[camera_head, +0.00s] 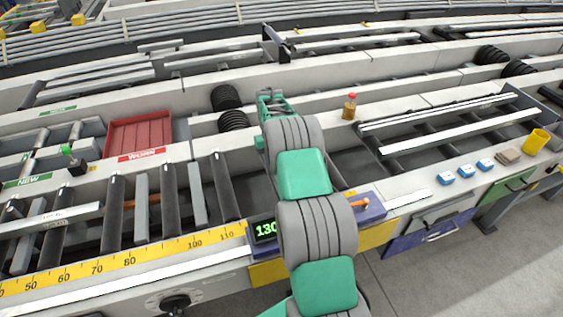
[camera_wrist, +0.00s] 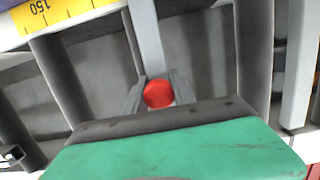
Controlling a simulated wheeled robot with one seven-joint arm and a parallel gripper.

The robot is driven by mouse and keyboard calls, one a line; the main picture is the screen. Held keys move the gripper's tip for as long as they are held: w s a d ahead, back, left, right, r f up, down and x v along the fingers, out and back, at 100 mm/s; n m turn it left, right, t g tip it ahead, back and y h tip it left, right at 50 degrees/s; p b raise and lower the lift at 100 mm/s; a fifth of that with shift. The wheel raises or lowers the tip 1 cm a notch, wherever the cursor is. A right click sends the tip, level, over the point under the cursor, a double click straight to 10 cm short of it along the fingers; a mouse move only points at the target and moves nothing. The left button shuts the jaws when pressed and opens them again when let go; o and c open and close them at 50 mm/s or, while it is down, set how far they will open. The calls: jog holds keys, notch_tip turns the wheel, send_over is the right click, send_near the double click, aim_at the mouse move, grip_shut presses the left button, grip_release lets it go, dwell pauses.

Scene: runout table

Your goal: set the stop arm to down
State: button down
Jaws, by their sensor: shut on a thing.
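In the wrist view, my gripper (camera_wrist: 158,97) has its two grey fingers closed around a round red knob (camera_wrist: 158,93). A pale grey bar (camera_wrist: 147,40) runs from the knob toward the top of the picture, between dark rollers. The knob and bar look like the stop arm, but whether it is up or down I cannot tell. In the head view, my green gripper (camera_head: 272,103) is past the middle of the table, and its fingertips and the knob are hidden by my own arm.
A red tray (camera_head: 138,134) marked WORN is at left. A red-capped bottle (camera_head: 349,108) stands right of my gripper. Blue blocks (camera_head: 466,171) and a yellow cup (camera_head: 535,141) are at right.

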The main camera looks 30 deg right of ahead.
jog(key=shift+s+f, duration=0.1)
jog(key=shift+f, duration=0.15)
jog(key=c, duration=1.1)
grip_release()
jog(key=r, duration=0.2)
jog(key=w+r, duration=0.1)
jog(key=r, duration=0.2)
jog(key=r+b, duration=0.1)
jog(key=r, duration=0.1)
jog(key=shift+w+d+r, duration=0.15)
jog(key=shift+w+r, duration=0.15)
jog(key=shift+r, duration=0.1)
